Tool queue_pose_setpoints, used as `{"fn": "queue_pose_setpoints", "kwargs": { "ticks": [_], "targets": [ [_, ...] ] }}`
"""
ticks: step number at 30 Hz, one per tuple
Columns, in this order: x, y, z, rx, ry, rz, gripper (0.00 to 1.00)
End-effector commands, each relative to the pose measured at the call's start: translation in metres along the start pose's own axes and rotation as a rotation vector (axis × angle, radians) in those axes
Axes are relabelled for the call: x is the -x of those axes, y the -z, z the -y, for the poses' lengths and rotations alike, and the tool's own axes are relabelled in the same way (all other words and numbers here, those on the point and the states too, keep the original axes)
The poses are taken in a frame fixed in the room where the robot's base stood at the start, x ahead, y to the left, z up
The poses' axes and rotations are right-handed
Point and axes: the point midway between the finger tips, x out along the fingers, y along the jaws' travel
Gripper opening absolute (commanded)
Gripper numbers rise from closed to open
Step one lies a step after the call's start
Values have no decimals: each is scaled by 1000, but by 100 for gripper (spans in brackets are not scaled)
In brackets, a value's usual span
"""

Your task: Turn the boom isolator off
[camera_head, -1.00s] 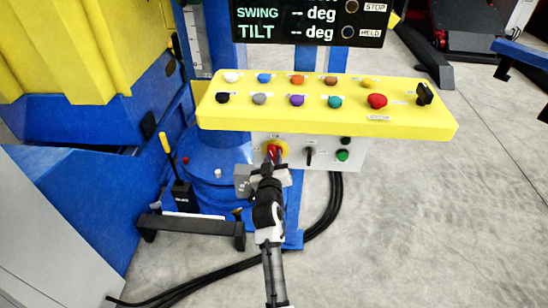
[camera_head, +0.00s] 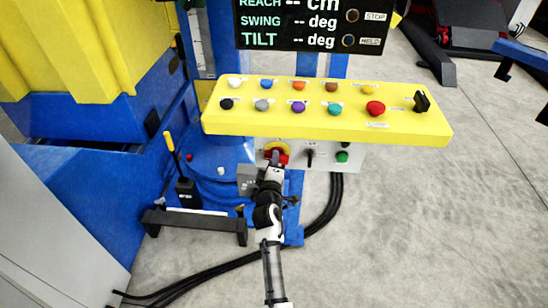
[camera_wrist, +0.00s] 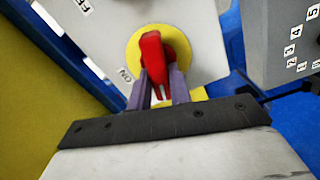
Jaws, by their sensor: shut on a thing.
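The boom isolator is a red handle (camera_wrist: 153,66) on a round yellow plate (camera_wrist: 192,56), set in the grey panel face under the yellow console. In the head view the isolator (camera_head: 284,157) is partly hidden behind my gripper (camera_head: 274,159). In the wrist view the two purple-grey fingers of my gripper (camera_wrist: 160,88) stand on either side of the red handle and are shut on it. The handle's exact angle against the labels is hard to tell.
The yellow console (camera_head: 330,122) with several coloured knobs overhangs the panel. A black switch (camera_head: 309,155) and a green button (camera_head: 342,157) are right of the isolator. A grey box (camera_head: 247,180) stands close left of my gripper. Black cables (camera_head: 325,215) hang below right.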

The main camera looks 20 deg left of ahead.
Motion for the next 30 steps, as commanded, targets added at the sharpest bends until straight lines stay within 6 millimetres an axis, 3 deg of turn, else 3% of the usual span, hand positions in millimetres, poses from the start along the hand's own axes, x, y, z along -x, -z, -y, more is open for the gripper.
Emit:
{"fn": "queue_pose_setpoints", "kwargs": {
  "ticks": [12, 30],
  "targets": [
    [-1, 1, -2, 236, -7, -2, 0],
    [-1, 1, -1, 287, -7, -2, 0]
  ]
}}
